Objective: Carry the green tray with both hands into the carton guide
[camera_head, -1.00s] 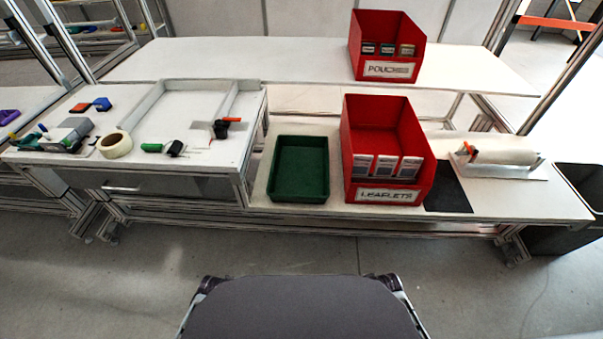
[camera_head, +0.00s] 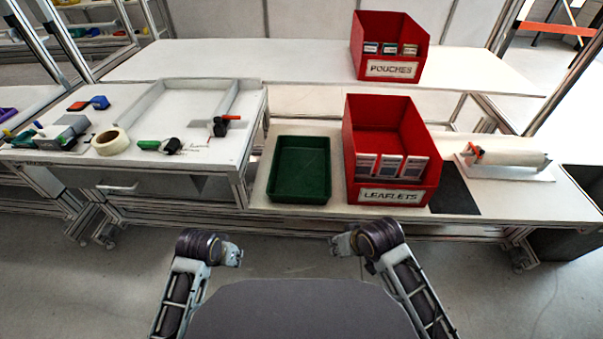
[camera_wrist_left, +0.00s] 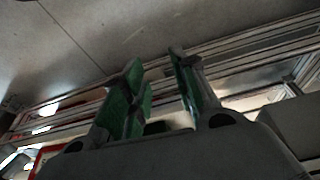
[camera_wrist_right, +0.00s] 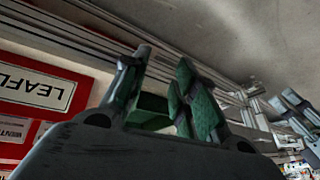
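The green tray (camera_head: 300,196) is an empty, shallow, rectangular bin on the lower white bench, left of the red leaflets bin. A white railed frame (camera_head: 154,97), open toward the front, lies on the raised table to the left; it looks like the carton guide. My left gripper (camera_head: 238,257) and right gripper (camera_head: 338,246) are in front of the bench, apart from the tray. In the left wrist view the fingers (camera_wrist_left: 157,68) are spread with nothing between them. In the right wrist view the fingers (camera_wrist_right: 163,68) are also spread; a green patch between them is unclear.
The red leaflets bin (camera_head: 388,140) stands close to the tray's right side. A tape roll (camera_head: 110,142), a green-handled tool (camera_head: 158,146) and a black-and-orange tool (camera_head: 222,125) lie near the frame. A red pouches bin (camera_head: 390,45) stands behind. The floor in front is clear.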

